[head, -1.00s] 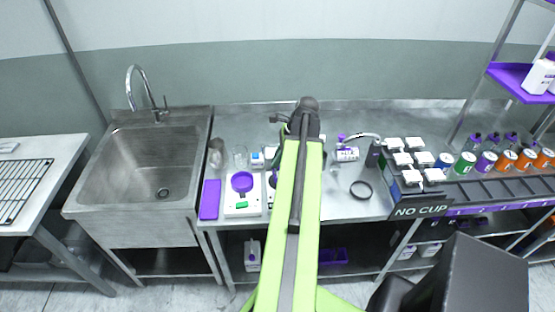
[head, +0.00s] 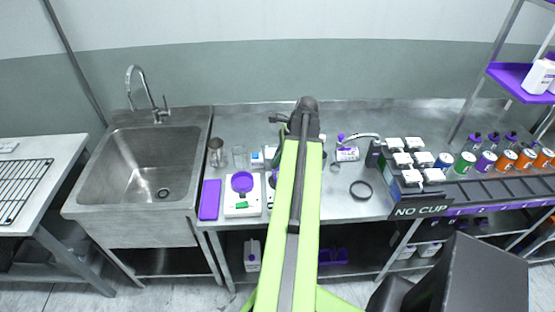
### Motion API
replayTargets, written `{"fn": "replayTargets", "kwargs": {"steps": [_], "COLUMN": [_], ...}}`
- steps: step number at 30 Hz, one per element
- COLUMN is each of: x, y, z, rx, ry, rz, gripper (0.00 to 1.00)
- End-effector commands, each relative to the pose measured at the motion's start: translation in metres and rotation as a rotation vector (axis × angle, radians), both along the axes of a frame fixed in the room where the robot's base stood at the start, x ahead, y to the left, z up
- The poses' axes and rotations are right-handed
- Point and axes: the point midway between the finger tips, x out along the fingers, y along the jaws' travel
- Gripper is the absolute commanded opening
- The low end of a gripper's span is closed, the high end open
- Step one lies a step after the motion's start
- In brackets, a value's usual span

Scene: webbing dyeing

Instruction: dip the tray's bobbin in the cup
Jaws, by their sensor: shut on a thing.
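My green arm reaches forward over the steel bench, and its dark end covers the place where my gripper would be. The jaws and anything in them are hidden. A white tray-like base (head: 230,208) stands left of my arm, with a purple round piece (head: 242,181) and a small green piece (head: 241,205) on it. A clear glass vessel (head: 239,157) and a grey metal-looking cup (head: 216,152) stand behind it. I cannot tell which is the task's cup. No bobbin can be made out for sure.
A purple slab (head: 209,200) lies beside the sink (head: 143,165). Right of my arm are a spout (head: 362,136), a dark ring (head: 361,190), a "NO CUP" sign (head: 420,210) and several coloured cans. Bare bench (head: 335,195) lies between my arm and the ring.

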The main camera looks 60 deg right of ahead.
Motion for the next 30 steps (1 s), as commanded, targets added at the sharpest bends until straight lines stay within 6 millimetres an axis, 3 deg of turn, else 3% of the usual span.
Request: {"fn": "replayTargets", "kwargs": {"steps": [7, 30], "x": [-0.004, -0.004], "y": [-0.003, -0.001], "z": [0.001, 0.077], "rx": [-0.01, -0.006], "ry": [0.015, 0.011], "rz": [-0.002, -0.002], "gripper": [0.0, 0.0]}}
